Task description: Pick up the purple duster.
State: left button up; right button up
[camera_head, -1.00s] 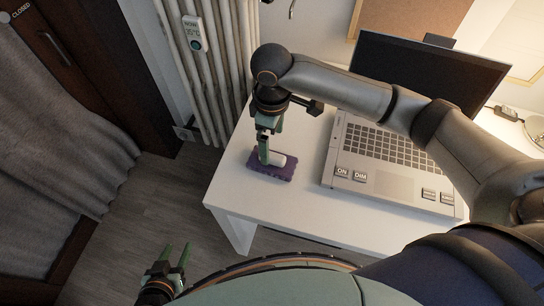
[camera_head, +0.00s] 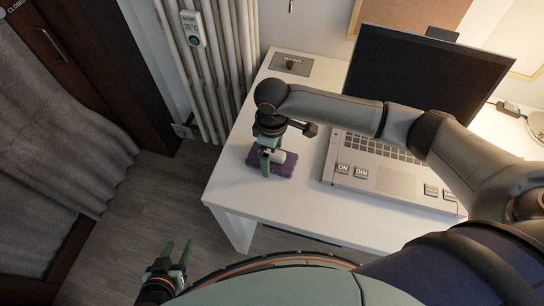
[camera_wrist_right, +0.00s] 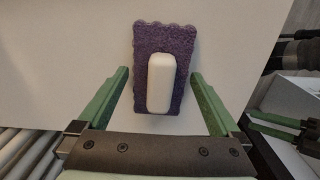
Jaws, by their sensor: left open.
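The purple duster (camera_head: 283,168) lies on the white desk (camera_head: 240,192) near its left front corner. Its white handle (camera_wrist_right: 160,84) is on top, facing up. My right gripper (camera_head: 267,163) points down over the duster and hides part of it. In the right wrist view the right gripper (camera_wrist_right: 159,73) is open, one green finger on each side of the duster, with gaps to both sides and nothing held. My left gripper (camera_head: 177,254) is open and empty, low in front of the desk, away from the duster.
A grey MAINS plate (camera_head: 291,63) lies at the back left. A radiator (camera_head: 215,70) stands left of the desk. The desk's left front area is clear.

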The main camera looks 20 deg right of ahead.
jog(key=c, duration=1.2)
jog(key=shift+o, duration=0.2)
jog(key=shift+r, duration=0.1)
jog(key=shift+r, duration=0.55)
jog(key=s+a+r+p, duration=0.2)
jog(key=s+r+p, duration=0.1)
jog(key=s+r, duration=0.8)
jog(key=s, duration=0.3)
jog(key=shift+r, duration=0.4)
jog(key=shift+a, duration=0.1)
